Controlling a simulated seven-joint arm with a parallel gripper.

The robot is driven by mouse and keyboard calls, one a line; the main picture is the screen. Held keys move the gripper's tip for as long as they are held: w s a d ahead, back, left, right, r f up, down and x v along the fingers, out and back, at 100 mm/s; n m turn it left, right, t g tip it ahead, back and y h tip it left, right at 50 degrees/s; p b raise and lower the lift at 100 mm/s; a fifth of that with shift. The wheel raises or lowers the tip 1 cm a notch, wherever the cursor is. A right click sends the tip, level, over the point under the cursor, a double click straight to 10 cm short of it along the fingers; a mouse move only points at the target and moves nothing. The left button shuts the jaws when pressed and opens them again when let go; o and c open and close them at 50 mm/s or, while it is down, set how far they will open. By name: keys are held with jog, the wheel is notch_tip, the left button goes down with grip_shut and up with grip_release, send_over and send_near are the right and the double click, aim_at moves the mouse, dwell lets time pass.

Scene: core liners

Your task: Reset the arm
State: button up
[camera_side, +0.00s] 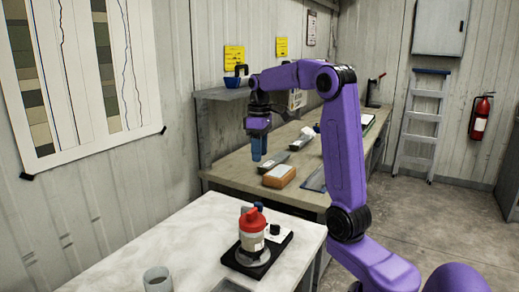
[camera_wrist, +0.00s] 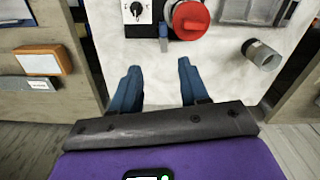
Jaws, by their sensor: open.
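My purple arm is raised above the gap between the two benches. My gripper (camera_side: 258,148) points down with its blue fingers in the side view. In the wrist view the two fingers of my gripper (camera_wrist: 158,70) are spread apart with nothing between them. The red cap (camera_wrist: 190,18) shows beyond the fingertips in the wrist view. A small blue piece (camera_wrist: 163,42) is beside it.
A grey cup (camera_side: 158,279) stands at the white bench's front; it also shows in the wrist view (camera_wrist: 262,55). An orange-brown box (camera_side: 279,176) and grey pieces lie on the wooden bench (camera_side: 225,173). A shelf (camera_side: 222,93) is on the wall behind my gripper.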

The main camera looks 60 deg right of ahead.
jog(key=shift+r, duration=0.2)
jog(key=shift+a, duration=0.1)
jog(key=s+a+f+n, duration=0.2)
jog(key=s+a, duration=0.1)
jog(key=a, duration=0.7)
jog(key=s+a+f+n, duration=0.3)
jog(key=a, duration=0.7)
jog(key=s+a+f+n, duration=0.2)
jog(key=s+a+f, duration=0.1)
jog(key=s, duration=0.7)
jog(key=s+a+f+n, duration=0.3)
jog(key=s, duration=0.7)
jog(key=shift+a, duration=0.15)
